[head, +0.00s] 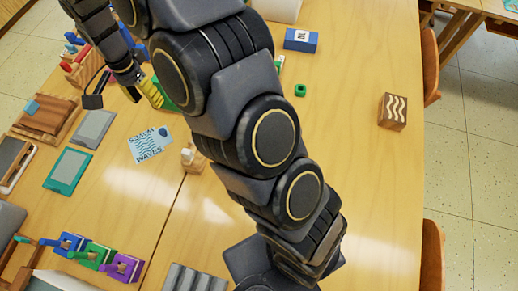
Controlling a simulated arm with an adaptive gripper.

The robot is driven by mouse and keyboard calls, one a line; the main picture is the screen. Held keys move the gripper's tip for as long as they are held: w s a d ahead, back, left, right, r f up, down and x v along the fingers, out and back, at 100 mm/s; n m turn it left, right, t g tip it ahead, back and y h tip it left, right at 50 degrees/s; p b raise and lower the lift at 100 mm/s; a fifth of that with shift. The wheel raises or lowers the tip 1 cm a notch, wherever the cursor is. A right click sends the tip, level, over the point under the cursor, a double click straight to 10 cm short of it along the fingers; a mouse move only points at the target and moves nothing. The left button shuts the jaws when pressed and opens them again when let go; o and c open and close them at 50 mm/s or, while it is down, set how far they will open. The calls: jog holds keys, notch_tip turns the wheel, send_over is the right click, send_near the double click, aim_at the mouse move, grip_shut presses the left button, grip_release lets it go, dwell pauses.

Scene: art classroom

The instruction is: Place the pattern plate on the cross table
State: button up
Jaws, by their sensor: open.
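My gripper (114,92) is at the upper left above the wooden table (345,160). It is open, with nothing seen between its fingers. I cannot tell for sure which thing is the pattern plate. Flat candidates are a teal-framed plate (68,171) and a grey plate (93,129), both lying left of and below my gripper in the picture. A grey ridged piece (190,278) is at the bottom edge, partly cut off. No surface shows a clear cross, so I cannot single out the cross table. My arm hides part of the middle of the table.
A blue-and-white wave card (151,145) lies near the gripper. A wooden wave block (393,111), a blue box (301,40) and a small green piece (300,90) stand right. Blue, green and purple clamp-like tools (96,255) are lower left. The table's right side is mostly clear.

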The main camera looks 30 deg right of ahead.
jog(key=s+d+r+n, duration=0.5)
jog(key=s+d+r, duration=0.2)
jog(key=s+r, duration=0.4)
jog(key=s+d+n, duration=0.2)
jog(key=s+d, duration=0.1)
jog(key=s, duration=0.6)
jog(key=s+d+n, duration=0.2)
jog(key=s+n, duration=0.1)
jog(key=s, duration=0.5)
jog(key=shift+s+d+r+g, duration=0.25)
jog(key=shift+s+d+g, duration=0.1)
jog(key=shift+d+g, duration=0.05)
